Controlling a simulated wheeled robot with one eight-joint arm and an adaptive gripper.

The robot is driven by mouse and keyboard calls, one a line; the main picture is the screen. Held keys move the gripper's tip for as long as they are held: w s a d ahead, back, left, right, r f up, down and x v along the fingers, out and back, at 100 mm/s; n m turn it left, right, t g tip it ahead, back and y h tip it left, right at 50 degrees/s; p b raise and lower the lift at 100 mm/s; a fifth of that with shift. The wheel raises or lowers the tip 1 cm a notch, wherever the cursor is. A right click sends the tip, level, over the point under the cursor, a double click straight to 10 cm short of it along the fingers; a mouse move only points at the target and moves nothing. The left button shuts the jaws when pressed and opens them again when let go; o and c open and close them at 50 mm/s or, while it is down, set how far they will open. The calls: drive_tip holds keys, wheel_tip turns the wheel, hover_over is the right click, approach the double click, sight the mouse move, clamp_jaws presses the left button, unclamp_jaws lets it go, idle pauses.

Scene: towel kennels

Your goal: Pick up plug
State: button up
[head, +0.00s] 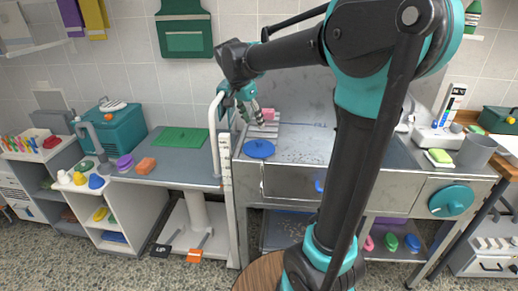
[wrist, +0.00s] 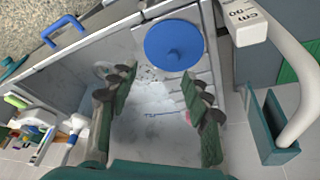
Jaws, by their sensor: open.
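The plug looks to be the round blue disc (head: 259,149) with a raised knob, lying at the left end of the metal tub (head: 296,182). In the wrist view the blue disc (wrist: 172,46) is whole and unobstructed, with its knob at the centre. My gripper (head: 252,117) hangs above the left end of the tub, behind the disc in the head view. In the wrist view my gripper (wrist: 158,76) has its two fingers spread wide with nothing between them. The disc lies beyond the fingertips, apart from them.
A white upright rail (head: 226,180) with a curved grab bar (head: 215,125) stands close at the tub's left. A pink block (head: 267,114) sits at the tub's back left. A grey table (head: 171,166) with a green mat (head: 181,138) is further left.

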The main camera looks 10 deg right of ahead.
wheel_tip(320, 180, up, 4)
drive_tip(key=w+a+m, duration=0.2)
drive_tip(key=w, duration=0.1)
hover_over(258, 141)
drive_tip(key=s+a, duration=0.1)
drive_tip(key=shift+h, duration=0.4)
wheel_tip(258, 141, down, 11)
drive_tip(key=shift+a+f, duration=0.1)
drive_tip(key=shift+a+x, duration=0.15)
drive_tip(key=shift+x, duration=1.2)
drive_tip(key=shift+a+x, duration=0.15)
drive_tip(key=shift+x, duration=1.2)
drive_tip(key=shift+f, duration=0.1)
clamp_jaws()
